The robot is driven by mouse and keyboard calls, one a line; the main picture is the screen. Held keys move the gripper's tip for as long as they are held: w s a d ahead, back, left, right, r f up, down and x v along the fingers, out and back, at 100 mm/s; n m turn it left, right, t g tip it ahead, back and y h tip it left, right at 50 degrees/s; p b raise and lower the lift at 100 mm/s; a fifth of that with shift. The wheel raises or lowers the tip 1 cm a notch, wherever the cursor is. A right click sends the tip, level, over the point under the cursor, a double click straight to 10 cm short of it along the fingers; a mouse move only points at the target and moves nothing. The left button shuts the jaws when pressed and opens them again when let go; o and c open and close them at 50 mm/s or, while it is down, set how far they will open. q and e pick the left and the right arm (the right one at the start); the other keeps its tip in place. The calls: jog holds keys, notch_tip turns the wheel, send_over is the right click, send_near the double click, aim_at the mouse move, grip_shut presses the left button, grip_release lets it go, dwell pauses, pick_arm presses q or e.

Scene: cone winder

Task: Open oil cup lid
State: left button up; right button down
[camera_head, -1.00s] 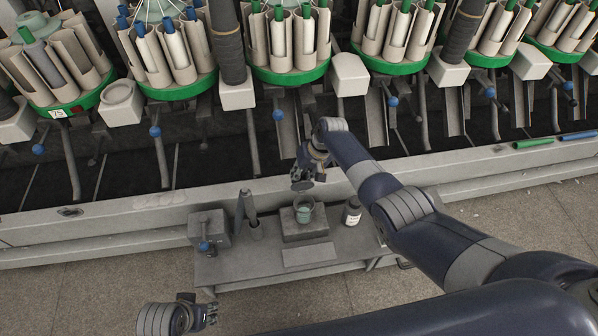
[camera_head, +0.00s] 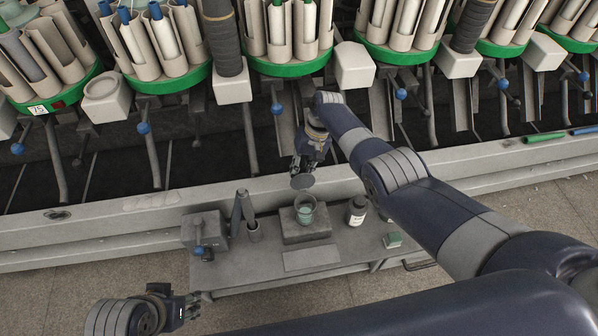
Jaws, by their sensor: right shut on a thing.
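The oil cup (camera_head: 305,214) is a small clear round cup with greenish liquid, its mouth uncovered. It stands on a grey block on the low bench. My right gripper (camera_head: 302,166) reaches down behind the cup and is shut on a flat grey round lid (camera_head: 302,182). The lid is just above and behind the cup's rim in the picture, and looks apart from it. The fingertips are small and partly dark. My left gripper (camera_head: 192,304) is at the lower left, off the bench's front left corner, empty, with its fingertips apart.
On the bench (camera_head: 345,246) stand a dark bottle with a white label (camera_head: 356,210), a grey box with a blue knob (camera_head: 204,232), a pointed tool in a holder (camera_head: 244,210) and a small green-topped block (camera_head: 392,240). The winder's rail (camera_head: 130,208) and green-rimmed bobbin holders (camera_head: 290,66) lie behind.

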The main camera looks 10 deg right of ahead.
jog(key=shift+w+d+r, duration=0.25)
jog(key=shift+w+d, duration=0.05)
jog(key=shift+w, duration=0.2)
pick_arm(q)
jog(key=shift+w+d+t+b, duration=0.2)
jog(key=shift+w+t, duration=0.15)
jog(key=shift+w, duration=0.5)
jog(key=shift+w+d+t+b, duration=0.2)
jog(key=shift+w+t, duration=0.15)
jog(key=shift+w, duration=0.5)
pick_arm(e)
jog(key=shift+w, duration=0.1)
jog(key=c, duration=1.4)
grip_release()
pick_arm(q)
jog(key=shift+d+r, duration=0.1)
pick_arm(e)
jog(key=shift+s, duration=0.2)
jog(key=shift+f, duration=0.1)
jog(key=shift+a, duration=0.1)
